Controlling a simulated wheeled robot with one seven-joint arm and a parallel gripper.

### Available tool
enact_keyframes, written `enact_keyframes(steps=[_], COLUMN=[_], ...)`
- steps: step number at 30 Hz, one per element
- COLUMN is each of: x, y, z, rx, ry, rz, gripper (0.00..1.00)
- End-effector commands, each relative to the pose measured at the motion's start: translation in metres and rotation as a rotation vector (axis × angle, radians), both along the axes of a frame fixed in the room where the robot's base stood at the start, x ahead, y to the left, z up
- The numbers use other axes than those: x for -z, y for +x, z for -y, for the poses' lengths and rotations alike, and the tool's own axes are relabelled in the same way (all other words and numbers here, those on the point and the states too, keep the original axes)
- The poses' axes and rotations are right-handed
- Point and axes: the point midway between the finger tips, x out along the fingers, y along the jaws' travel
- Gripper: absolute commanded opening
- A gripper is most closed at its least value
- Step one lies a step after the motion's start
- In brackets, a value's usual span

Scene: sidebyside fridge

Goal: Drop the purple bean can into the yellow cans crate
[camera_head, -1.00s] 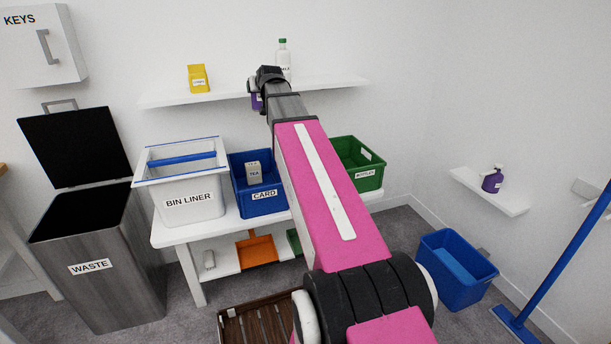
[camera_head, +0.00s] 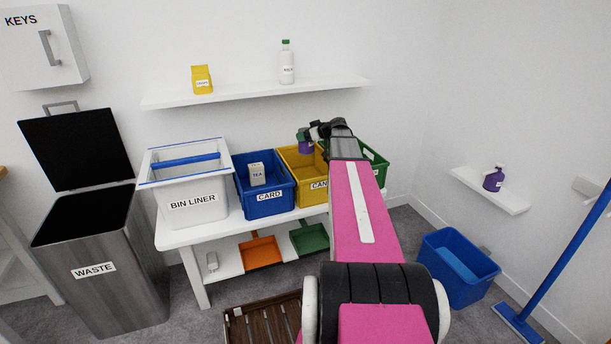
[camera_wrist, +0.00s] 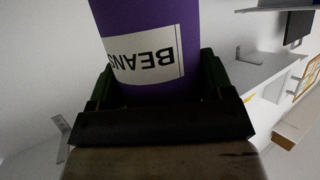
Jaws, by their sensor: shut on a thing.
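The purple bean can (camera_wrist: 150,40) fills the top of the wrist view, its white BEANS label upside down. My gripper (camera_wrist: 155,90) is shut on it. In the head view the can (camera_head: 306,147) shows as a small purple patch below my gripper (camera_head: 306,136). It hangs above the yellow cans crate (camera_head: 288,161), near the crate's right back part. The crate stands on the white bench, its label partly covered by my arm. The head view does not show clearly how high the can is above the crate.
The blue card crate (camera_head: 267,204), with a tea box (camera_head: 257,174) in it, is left of the yellow crate. A green crate (camera_head: 375,158) is right, partly behind my arm. A white shelf (camera_head: 250,94) with a bottle (camera_head: 287,65) and yellow pack (camera_head: 202,79) runs above.

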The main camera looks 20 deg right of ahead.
Motion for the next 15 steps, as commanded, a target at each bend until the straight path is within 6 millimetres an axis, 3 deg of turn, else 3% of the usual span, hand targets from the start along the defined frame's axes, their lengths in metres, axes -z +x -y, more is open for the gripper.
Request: enact_keyframes(steps=[1,6,15], x=[0.006,0.015,0.031], y=[0.001,-0.002,-0.004], z=[0.01,0.024,0.024], rx=[-0.017,-0.055,-0.06], ry=[0.001,-0.001,-0.001], rz=[-0.002,0.001,-0.001], gripper=[0.5,0.5,0.5])
